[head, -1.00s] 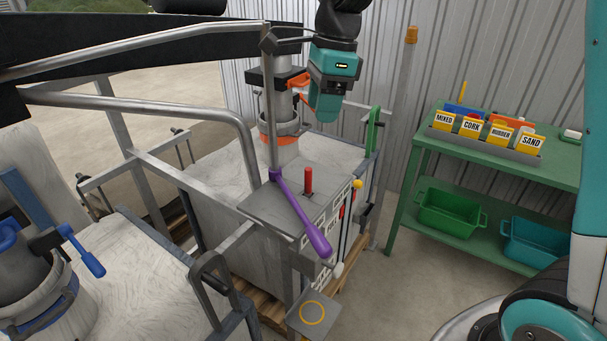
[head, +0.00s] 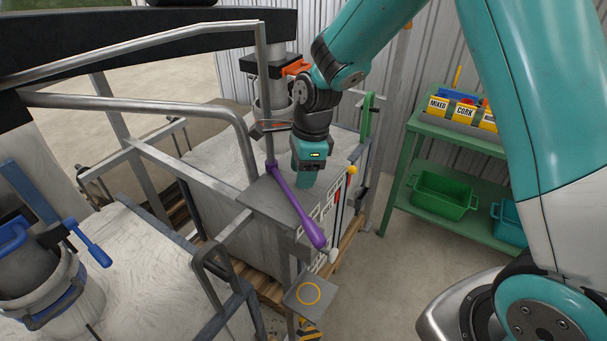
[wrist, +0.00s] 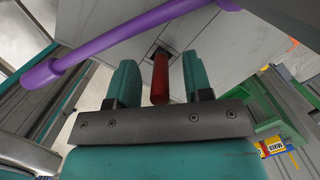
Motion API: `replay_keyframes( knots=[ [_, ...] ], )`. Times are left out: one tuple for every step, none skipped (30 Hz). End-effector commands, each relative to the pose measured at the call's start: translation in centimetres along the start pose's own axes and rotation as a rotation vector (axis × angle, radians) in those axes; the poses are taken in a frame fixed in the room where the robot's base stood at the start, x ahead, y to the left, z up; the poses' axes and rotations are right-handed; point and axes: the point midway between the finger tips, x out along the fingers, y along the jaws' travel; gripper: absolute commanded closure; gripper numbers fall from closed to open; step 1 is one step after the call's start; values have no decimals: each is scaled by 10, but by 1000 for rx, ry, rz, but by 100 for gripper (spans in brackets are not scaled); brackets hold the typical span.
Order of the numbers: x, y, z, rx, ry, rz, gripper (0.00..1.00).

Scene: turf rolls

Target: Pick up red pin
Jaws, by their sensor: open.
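The red pin (wrist: 160,78) stands up from a slot in the grey top plate (head: 262,200). In the wrist view it shows between the two teal fingers of my gripper (wrist: 158,82), with a gap on each side. My gripper is open and points down over the plate. In the head view my gripper (head: 305,178) hides the pin.
A purple lever (head: 299,210) slants across the plate close to my gripper, on its left. A grey upright post (head: 265,90) stands just behind the lever. A green shelf (head: 480,160) with bins is at the right. A small plate with a yellow ring (head: 308,293) sits low in front.

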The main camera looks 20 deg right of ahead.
Motion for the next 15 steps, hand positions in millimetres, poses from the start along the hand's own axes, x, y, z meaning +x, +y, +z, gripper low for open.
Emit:
replay_keyframes(
  knots=[
    [4,1,0,0,1,2,54],
    [6,0,0,0,0,1,54],
    [7,0,0,0,0,0,54],
    [8,0,0,0,0,0,54],
    [8,0,0,0,0,0,54],
    [9,0,0,0,0,0,54],
    [8,0,0,0,0,-1,54],
    [8,0,0,0,0,-1,54],
    [8,0,0,0,0,-1,54],
    [8,0,0,0,0,-1,61],
    [8,0,0,0,0,-1,68],
    [8,0,0,0,0,-1,77],
    [8,0,0,0,0,-1,84],
    [8,0,0,0,0,-1,91],
    [8,0,0,0,0,-1,100]
  ],
)
